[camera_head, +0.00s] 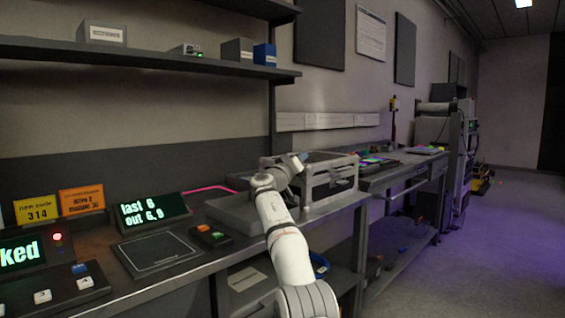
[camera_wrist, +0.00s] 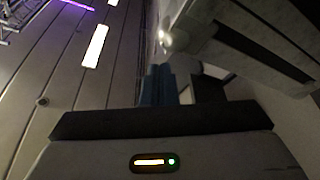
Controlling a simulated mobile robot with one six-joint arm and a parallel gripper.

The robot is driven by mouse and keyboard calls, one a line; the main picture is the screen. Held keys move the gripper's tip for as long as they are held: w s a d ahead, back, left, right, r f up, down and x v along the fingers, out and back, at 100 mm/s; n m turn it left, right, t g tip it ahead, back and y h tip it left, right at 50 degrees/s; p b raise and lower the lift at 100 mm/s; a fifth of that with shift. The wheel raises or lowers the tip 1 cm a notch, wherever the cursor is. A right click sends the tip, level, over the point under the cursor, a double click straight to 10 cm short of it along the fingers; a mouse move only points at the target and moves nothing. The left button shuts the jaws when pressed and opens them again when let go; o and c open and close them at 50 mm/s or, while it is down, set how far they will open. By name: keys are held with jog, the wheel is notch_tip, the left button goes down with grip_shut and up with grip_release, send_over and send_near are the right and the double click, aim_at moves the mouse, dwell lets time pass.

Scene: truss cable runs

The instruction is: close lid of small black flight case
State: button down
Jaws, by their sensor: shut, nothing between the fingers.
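A dark case with pale metal edges and handles (camera_head: 334,183) stands on the bench, in the middle of the head view. It may be the small black flight case; I cannot tell for certain. My arm hides its left part, and I cannot make out how its lid stands. My gripper (camera_head: 301,157) is just above the case's left top edge, its blue-grey fingers pointing up and right. I cannot tell whether it touches the case. In the wrist view the fingers (camera_wrist: 157,85) are together and empty. No case is recognisable there.
A black pad (camera_head: 155,254), a lit display (camera_head: 153,211) and a small button box (camera_head: 210,236) are farther left. A shelf (camera_head: 150,62) overhangs the bench. Open floor (camera_head: 500,235) is at the right.

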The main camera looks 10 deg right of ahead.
jog(key=w+a+r+b+v, duration=0.1)
jog(key=b+v, duration=0.5)
jog(key=v, duration=0.3)
jog(key=s+d+r+n+g+y+p, duration=0.1)
jog(key=s+d+r+g+y+p, duration=0.2)
jog(key=s+p, duration=0.75)
jog(key=s+d+r+n+g+y+p, duration=0.1)
jog(key=s+d+g+y+p, duration=0.2)
jog(key=s+d+g+p, duration=0.5)
jog(key=s+a+f+y+p, duration=0.1)
jog(key=s+a+y+p, duration=0.2)
jog(key=s, duration=0.9)
jog(key=s+a+f+g+y+p, duration=0.1)
jog(key=s+a+y+p, duration=0.1)
jog(key=s+p, duration=0.7)
jog(key=s+a+f+g+y+p, duration=0.1)
jog(key=s+p, duration=0.5)
jog(key=s, duration=0.9)
jog(key=a+f+y, duration=0.1)
jog(key=a+y, duration=0.1)
jog(key=shift+a+y, duration=0.3)
jog(key=shift+a, duration=0.1)
jog(key=c, duration=2.2)
grip_release()
jog(key=shift+s+r, duration=0.1)
